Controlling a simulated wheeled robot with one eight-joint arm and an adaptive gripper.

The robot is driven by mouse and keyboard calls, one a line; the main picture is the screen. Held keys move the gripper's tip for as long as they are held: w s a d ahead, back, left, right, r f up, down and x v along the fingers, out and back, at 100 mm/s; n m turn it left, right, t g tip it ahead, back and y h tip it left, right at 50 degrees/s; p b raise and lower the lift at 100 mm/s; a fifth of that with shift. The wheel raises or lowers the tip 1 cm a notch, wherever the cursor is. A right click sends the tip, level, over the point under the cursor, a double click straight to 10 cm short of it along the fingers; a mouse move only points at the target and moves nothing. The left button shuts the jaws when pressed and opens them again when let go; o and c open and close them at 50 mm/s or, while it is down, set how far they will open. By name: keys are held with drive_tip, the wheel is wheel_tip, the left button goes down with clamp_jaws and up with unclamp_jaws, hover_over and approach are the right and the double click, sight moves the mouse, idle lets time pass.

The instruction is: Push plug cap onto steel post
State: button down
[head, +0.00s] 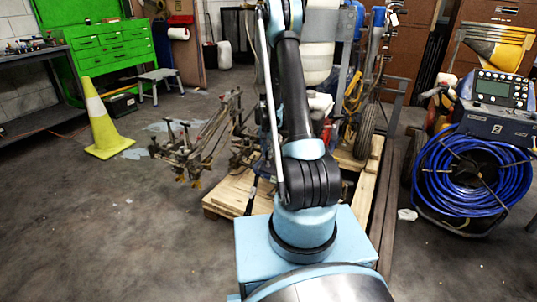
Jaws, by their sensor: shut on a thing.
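My arm rises through the middle of the head view and runs off the top edge. My gripper does not show in this view. I cannot make out the plug cap or the steel post; they may be hidden behind my arm or too small to tell. A wheeled machine (365,132), which looks like the line striper, stands behind my arm with a dark wheel and a white tank (317,55). A metal frame with rods and clamps (198,140) juts out to the left of my arm.
A wooden pallet (232,195) lies under the machinery. A control unit with a coiled blue hose (470,170) stands at the right. A yellow-green cone (105,125), a step stool (160,80) and a green tool cabinet (110,45) are at the left. The left front floor is clear.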

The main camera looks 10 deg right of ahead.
drive_tip(key=shift+f, duration=1.7)
idle(1.4)
drive_tip(key=c, duration=1)
unclamp_jaws()
drive_tip(key=shift+c, duration=0.2)
drive_tip(key=shift+r, duration=0.1)
drive_tip(key=shift+r, duration=3.4)
